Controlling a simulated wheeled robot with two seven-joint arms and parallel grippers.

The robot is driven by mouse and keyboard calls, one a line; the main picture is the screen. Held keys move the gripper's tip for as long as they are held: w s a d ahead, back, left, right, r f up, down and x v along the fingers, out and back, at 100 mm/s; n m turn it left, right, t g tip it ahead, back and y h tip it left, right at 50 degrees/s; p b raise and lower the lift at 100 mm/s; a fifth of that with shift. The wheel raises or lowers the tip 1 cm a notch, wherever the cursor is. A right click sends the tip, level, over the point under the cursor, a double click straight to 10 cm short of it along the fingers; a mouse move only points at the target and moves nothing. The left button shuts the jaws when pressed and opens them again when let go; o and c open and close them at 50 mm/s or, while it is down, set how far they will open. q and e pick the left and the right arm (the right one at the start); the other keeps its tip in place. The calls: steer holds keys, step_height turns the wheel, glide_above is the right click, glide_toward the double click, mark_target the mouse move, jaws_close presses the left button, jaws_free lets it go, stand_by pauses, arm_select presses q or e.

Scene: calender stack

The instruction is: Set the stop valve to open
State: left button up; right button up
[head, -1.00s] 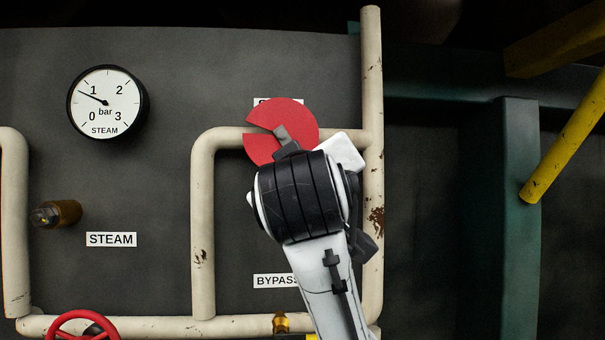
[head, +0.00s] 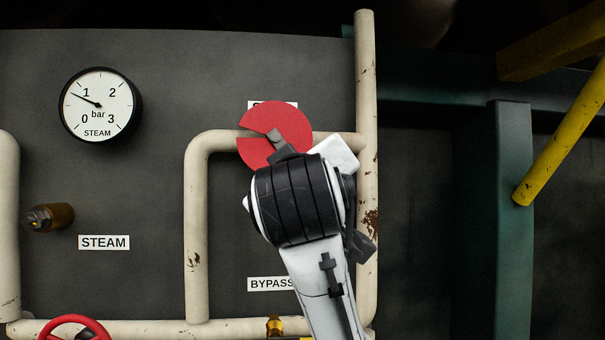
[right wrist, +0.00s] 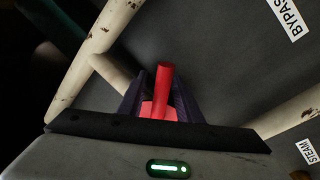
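A red disc (head: 290,122) with a notch at its left stands in front of the pale pipework, below a mostly hidden label whose text I cannot read. A narrow gap shows left of the bar; I cannot tell whether the fingers grip the red part. My left gripper is out of view.
A steam gauge (head: 100,104) is at the upper left, reading a little below 1 bar. A brass fitting (head: 50,217) sticks out below it. A red handwheel (head: 73,322) and the BYPASS label (head: 268,284) are low. A vertical pipe (head: 367,80) stands right of my arm.

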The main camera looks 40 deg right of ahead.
steer(key=b+v, duration=0.1)
steer(key=v, duration=0.9)
steer(key=shift+s+f, duration=0.1)
